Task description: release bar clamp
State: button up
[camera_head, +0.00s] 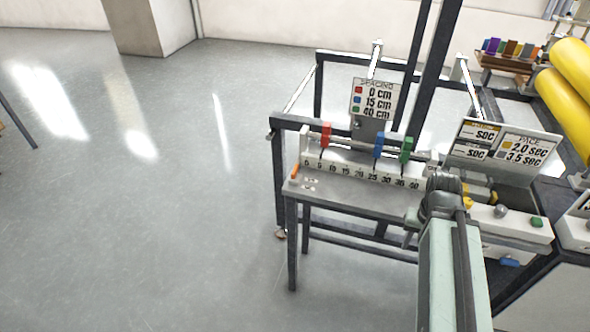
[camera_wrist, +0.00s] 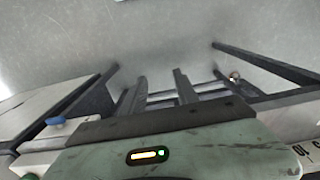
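In the head view a white scale bar (camera_head: 350,173) with numbers lies along the bench. A red slider (camera_head: 326,134), a blue slider (camera_head: 378,146) and a green slider (camera_head: 405,150) stand upright on it. A small orange piece (camera_head: 295,172) is at its left end. I cannot tell which part is the bar clamp. In the wrist view my gripper (camera_wrist: 160,76) has two dark fingers standing apart with nothing seen between them. In the head view my arm covers the bench's right part and the fingers are not clear.
A spacing sign (camera_head: 373,101) and a pace sign (camera_head: 505,145) stand behind the bench. A white control box (camera_head: 510,223) is at right, below yellow rollers (camera_head: 570,75). Dark frame posts rise behind. The grey floor (camera_head: 130,210) at left is clear.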

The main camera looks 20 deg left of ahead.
aim_at(294, 175)
jog(key=u, duration=0.15)
jog(key=i, duration=0.55)
jog(key=u, duration=1.05)
